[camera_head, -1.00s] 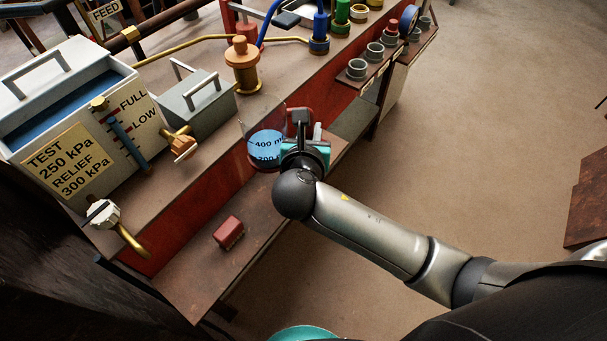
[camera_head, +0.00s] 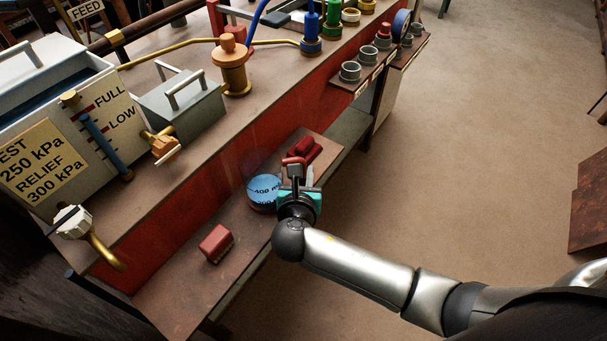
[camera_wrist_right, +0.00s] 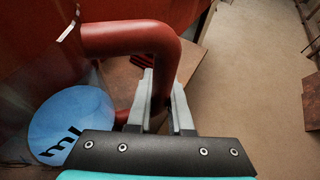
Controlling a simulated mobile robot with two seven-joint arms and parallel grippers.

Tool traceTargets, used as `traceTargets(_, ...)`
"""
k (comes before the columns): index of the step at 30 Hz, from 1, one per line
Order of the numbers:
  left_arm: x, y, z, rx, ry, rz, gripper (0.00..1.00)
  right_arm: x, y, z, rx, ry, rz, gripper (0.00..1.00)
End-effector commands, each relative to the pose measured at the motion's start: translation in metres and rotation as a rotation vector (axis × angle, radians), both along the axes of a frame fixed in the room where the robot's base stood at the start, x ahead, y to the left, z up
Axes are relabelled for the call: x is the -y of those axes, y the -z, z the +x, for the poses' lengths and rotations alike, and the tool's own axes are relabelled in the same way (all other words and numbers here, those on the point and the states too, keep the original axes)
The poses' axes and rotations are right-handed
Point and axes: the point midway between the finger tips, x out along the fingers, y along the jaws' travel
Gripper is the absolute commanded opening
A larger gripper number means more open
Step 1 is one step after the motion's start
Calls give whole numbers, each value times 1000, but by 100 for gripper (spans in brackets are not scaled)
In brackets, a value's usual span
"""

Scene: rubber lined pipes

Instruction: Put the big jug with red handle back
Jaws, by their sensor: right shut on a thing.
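The big jug (camera_head: 263,192) is clear, with blue liquid and dark volume marks. It is at the lower wooden shelf in front of the red panel; I cannot tell whether its base touches the shelf. Its red handle shows large in the right wrist view (camera_wrist_right: 140,38), beside the round blue liquid surface (camera_wrist_right: 72,124). My right gripper (camera_head: 298,172) is shut on the handle, on the jug's right side. In the right wrist view its two fingers (camera_wrist_right: 160,100) are on either side of the handle's downward part. My left gripper is not in view.
A red block (camera_head: 216,244) lies on the lower shelf (camera_head: 180,290) left of the jug. Another red object (camera_head: 307,150) lies just behind my right gripper. The bench above holds a tank (camera_head: 60,130), a grey box (camera_head: 182,105) and a brass fitting (camera_head: 233,65). Open floor is on the right.

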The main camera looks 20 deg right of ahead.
Motion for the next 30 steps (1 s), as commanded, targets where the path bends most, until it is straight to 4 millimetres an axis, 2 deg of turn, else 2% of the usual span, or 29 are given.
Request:
traceTargets(7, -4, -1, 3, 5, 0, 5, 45, -1, 0, 1, 3, 0, 1, 0)
traceTargets(8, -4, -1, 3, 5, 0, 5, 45, 0, 2, 0, 0, -1, 0, 20)
traceTargets(16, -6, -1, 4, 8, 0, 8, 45, 0, 1, 0, 1, -1, 1, 49)
traceTargets(25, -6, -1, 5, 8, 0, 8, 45, 0, -2, 0, 1, -1, 1, 49)
traceTargets(30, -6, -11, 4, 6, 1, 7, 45, -9, -12, -20, -2, -2, 3, 49)
